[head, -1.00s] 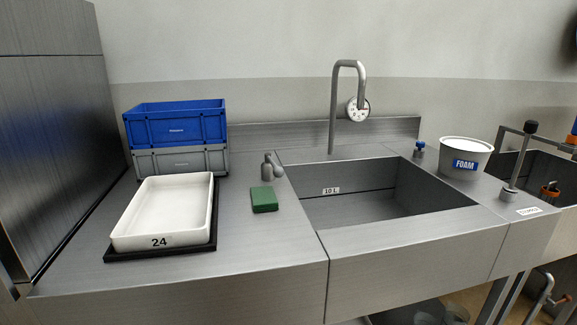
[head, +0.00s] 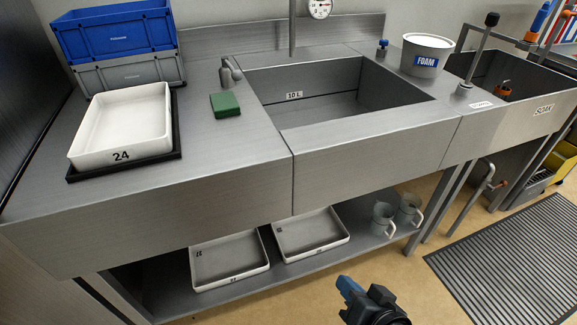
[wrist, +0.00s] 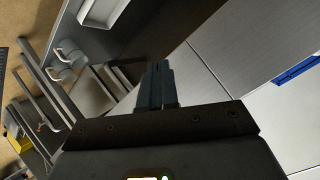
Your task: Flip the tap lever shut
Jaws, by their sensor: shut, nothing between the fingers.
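A grey metal tap lever (head: 230,72) stands on the counter at the left edge of the sink, its handle tilted. The tall tap spout (head: 292,30) rises behind the sink, its top cut off by the frame. My gripper (head: 346,288) is low in the head view, in front of the counter and well away from the tap lever. In the wrist view its fingers (wrist: 157,70) are together and empty. The tap lever does not show in the wrist view.
A green sponge (head: 225,104) lies close in front of the lever. A white tray (head: 122,126) and stacked crates (head: 115,32) stand left. A foam tub (head: 425,56) and small blue-handled valve (head: 382,48) are right of the sink. Trays and jugs sit on the lower shelf (head: 300,262).

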